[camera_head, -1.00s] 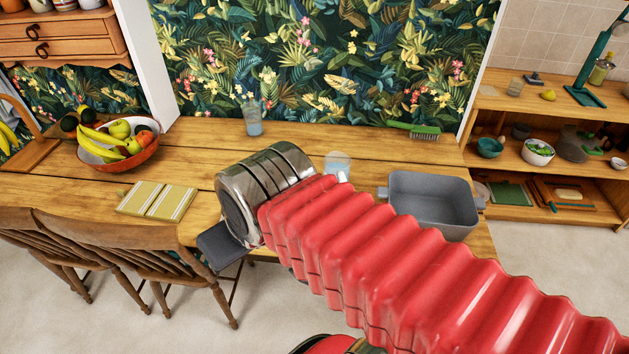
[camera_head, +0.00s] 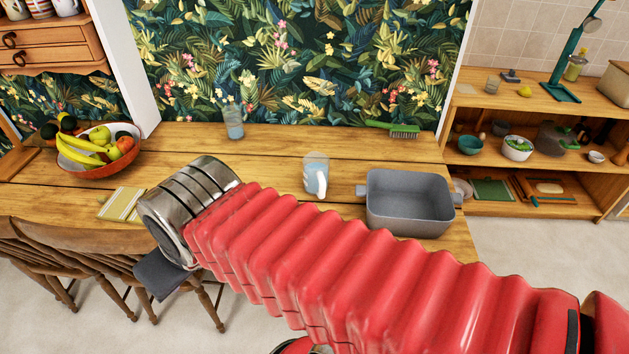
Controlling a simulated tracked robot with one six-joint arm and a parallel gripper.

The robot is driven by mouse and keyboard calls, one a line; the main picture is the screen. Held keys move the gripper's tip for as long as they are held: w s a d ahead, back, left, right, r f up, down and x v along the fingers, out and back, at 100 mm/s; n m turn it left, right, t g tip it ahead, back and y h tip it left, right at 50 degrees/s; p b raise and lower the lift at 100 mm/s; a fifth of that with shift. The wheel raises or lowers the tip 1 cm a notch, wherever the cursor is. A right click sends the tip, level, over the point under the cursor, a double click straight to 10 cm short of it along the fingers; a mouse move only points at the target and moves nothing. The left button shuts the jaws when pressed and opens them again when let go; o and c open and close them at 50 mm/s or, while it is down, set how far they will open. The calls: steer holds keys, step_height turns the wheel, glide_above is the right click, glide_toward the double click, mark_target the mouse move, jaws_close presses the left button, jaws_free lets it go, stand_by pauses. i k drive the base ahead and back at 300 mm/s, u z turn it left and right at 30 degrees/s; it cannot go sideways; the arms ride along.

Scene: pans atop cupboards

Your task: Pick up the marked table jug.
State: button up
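A clear jug (camera_head: 317,172) with a white handle on its front stands upright on the wooden table (camera_head: 285,140), left of the grey pan. A clear container (camera_head: 234,122) with bluish contents stands farther back, near the wall. I see no clear mark on either one. My red ribbed arm crosses the front of the table and ends in a metal wrist at the left. A dark part of my gripper (camera_head: 165,276) shows below the wrist, left of and nearer than the jug, and apart from it. The fingertips are hidden, so its opening does not show.
A grey rectangular pan (camera_head: 408,228) stands right of the jug. A green brush (camera_head: 395,129) lies behind it. A fruit bowl (camera_head: 90,170) and a yellow-green book (camera_head: 121,203) are at the left. Wooden chairs (camera_head: 75,238) stand at the table's front edge. Shelves (camera_head: 535,168) are at the right.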

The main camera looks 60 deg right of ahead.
mark_target(316, 164)
steer(key=z, duration=0.1)
steer(key=i, duration=1)
steer(key=u, duration=0.1)
